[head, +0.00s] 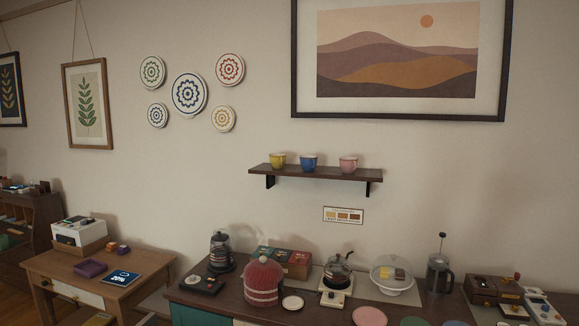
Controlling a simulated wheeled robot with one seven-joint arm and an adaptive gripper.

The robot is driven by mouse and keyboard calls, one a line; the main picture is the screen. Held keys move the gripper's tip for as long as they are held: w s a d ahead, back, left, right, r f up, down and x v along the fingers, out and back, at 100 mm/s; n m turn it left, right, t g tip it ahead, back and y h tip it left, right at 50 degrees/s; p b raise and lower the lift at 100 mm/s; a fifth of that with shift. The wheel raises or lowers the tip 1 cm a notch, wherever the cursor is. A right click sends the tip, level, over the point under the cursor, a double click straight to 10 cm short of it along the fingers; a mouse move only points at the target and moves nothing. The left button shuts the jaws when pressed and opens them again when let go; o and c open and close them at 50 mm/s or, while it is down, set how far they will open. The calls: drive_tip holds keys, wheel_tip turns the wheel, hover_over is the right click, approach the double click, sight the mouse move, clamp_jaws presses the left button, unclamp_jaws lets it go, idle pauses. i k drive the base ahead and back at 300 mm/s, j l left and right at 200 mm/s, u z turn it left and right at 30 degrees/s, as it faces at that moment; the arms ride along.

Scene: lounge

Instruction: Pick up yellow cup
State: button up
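The yellow cup (278,161) stands upright at the left end of a dark wooden wall shelf (320,174). A blue cup (309,162) stands to its right, in the middle of the shelf. A pink cup (348,164) stands further right, towards the shelf's right end. The cups are apart from each other, and nothing hides the yellow one. My gripper is not in view.
Below the shelf, a dark sideboard (228,296) holds a kettle (338,270), a glass dome (392,273), a French press (439,273) and a red knitted-looking item (263,281). A wooden desk (131,294) stands left.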

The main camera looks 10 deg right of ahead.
sight(277, 160)
drive_tip(key=i+j+z, duration=0.15)
drive_tip(key=i+j, duration=0.15)
drive_tip(key=i, duration=0.35)
drive_tip(key=i+j+z, duration=0.1)
drive_tip(key=i+j, duration=0.3)
drive_tip(key=i, duration=0.2)
drive_tip(key=i+j+z, duration=0.15)
drive_tip(key=i+j, duration=0.25)
drive_tip(key=i, duration=0.2)
